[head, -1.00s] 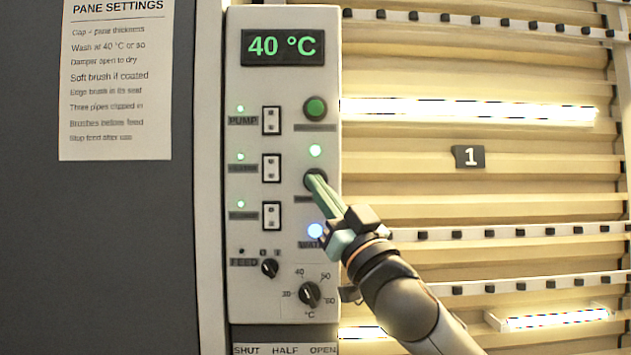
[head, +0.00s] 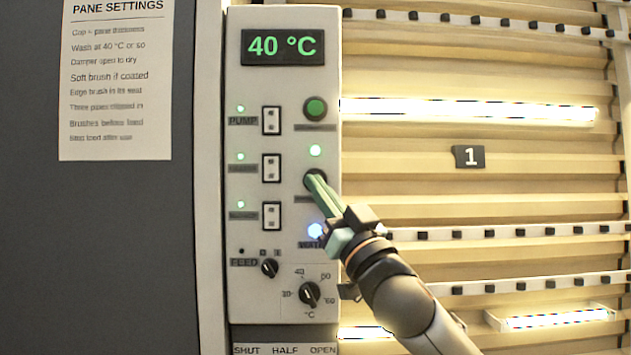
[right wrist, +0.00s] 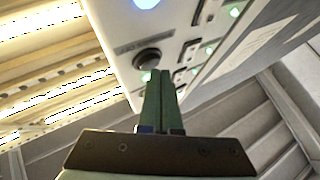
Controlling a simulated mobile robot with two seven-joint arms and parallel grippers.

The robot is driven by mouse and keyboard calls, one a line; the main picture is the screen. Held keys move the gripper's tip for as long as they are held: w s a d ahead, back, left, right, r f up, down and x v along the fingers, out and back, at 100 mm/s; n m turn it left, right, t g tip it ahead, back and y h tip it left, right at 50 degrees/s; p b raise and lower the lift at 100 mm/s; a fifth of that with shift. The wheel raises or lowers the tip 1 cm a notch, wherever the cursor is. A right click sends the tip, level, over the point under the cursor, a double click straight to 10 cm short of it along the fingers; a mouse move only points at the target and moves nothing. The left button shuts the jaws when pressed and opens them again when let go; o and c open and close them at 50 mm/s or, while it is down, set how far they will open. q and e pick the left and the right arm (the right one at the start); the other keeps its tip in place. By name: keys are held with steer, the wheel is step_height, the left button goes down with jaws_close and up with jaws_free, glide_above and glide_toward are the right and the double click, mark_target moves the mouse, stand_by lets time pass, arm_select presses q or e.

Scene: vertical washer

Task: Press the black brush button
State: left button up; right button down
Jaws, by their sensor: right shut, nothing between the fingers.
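The black button (head: 315,176) is round and sits on the right side of the pale control panel, below a lit green lamp (head: 315,151). It also shows in the right wrist view (right wrist: 148,58), just up and left of the fingertips. My right gripper (head: 312,180) is shut and empty, its green fingers together. In the head view the fingertips overlap the button's lower part. I cannot tell whether they touch it. The right gripper also shows in the right wrist view (right wrist: 161,73). My left gripper is not in view.
A green button (head: 315,108) sits above the lamp and a blue lamp (head: 316,231) below the fingers. Rocker switches (head: 271,168) line the panel's middle. Feed (head: 269,268) and temperature (head: 309,294) knobs are lower. Ribbed slats (head: 480,190) lie right of the panel.

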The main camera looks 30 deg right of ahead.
steer(key=shift+w+d, duration=0.2)
steer(key=shift+w, duration=0.15)
stand_by(0.4)
steer(key=shift+s, duration=0.1)
steer(key=shift+s+a, duration=0.45)
steer(key=shift+s, duration=0.15)
steer(key=shift+s+a, duration=0.45)
steer(key=shift+s, duration=0.25)
steer(key=shift+s+a, duration=0.4)
steer(key=shift+s, duration=0.35)
steer(key=shift+s+a, duration=0.45)
steer(key=shift+s, duration=0.25)
